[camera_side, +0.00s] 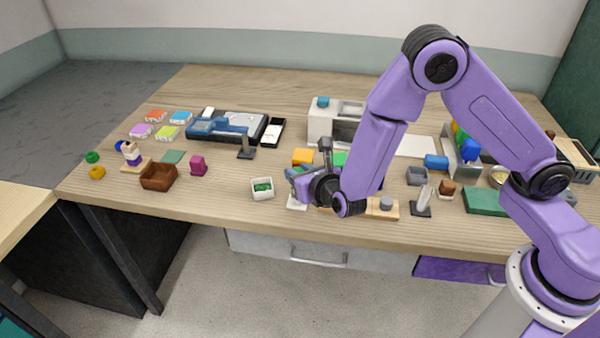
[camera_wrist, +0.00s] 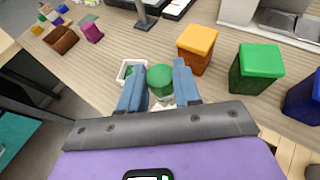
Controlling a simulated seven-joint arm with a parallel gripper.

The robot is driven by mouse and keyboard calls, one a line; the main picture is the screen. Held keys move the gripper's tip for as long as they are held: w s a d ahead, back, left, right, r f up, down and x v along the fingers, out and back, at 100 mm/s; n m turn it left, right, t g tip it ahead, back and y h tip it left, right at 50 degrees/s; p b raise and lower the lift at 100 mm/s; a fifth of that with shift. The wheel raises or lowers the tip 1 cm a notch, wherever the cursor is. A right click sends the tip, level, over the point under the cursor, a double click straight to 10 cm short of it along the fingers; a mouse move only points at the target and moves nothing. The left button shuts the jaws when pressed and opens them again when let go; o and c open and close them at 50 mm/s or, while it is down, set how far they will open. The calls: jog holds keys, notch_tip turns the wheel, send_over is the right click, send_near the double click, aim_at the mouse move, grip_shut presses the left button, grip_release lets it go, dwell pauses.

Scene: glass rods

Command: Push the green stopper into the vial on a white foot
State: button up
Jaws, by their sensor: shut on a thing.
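The green stopper (camera_wrist: 160,77) is between the two blue fingers of my gripper (camera_wrist: 159,70), which is shut on it. In the side view my gripper (camera_side: 295,175) is low over the front middle of the table. A pale, clear shape, likely the vial (camera_wrist: 166,101), shows just below the stopper between the fingers. A white foot (camera_side: 297,206) shows on the table under my gripper in the side view. My fingers hide most of the vial and stopper there, so I cannot tell how deep the stopper sits.
A white box with green pieces (camera_side: 262,194) stands just left of my gripper. Orange (camera_wrist: 197,48), green (camera_wrist: 257,68) and blue (camera_wrist: 305,98) blocks stand to the right in the wrist view. A wooden block with a grey knob (camera_side: 385,207) is right of my wrist.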

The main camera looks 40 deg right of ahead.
jog(key=shift+f, duration=0.6)
dwell(0.6)
jog(key=o, duration=0.7)
jog(key=shift+v, duration=5.55)
jog(key=shift+w, duration=0.1)
jog(key=s+d+r+m+g+h, duration=0.2)
jog(key=s+d+m+g, duration=0.15)
jog(key=d+m, duration=0.3)
jog(key=s+d+r+m+g+h, duration=0.2)
jog(key=s+d+r+m+g, duration=0.15)
jog(key=d+m, duration=0.3)
jog(key=s+r+m+g+y, duration=0.1)
jog(key=s+m+g+y, duration=0.1)
jog(key=s, duration=0.3)
jog(key=s+m+g+y, duration=0.2)
jog(key=s+m, duration=0.2)
jog(key=s, duration=0.1)
jog(key=s+d+r+m+g+y, duration=0.1)
jog(key=s+m+g+y, duration=0.1)
jog(key=s, duration=0.4)
jog(key=shift+r+m, duration=0.3)
jog(key=shift+m, duration=0.2)
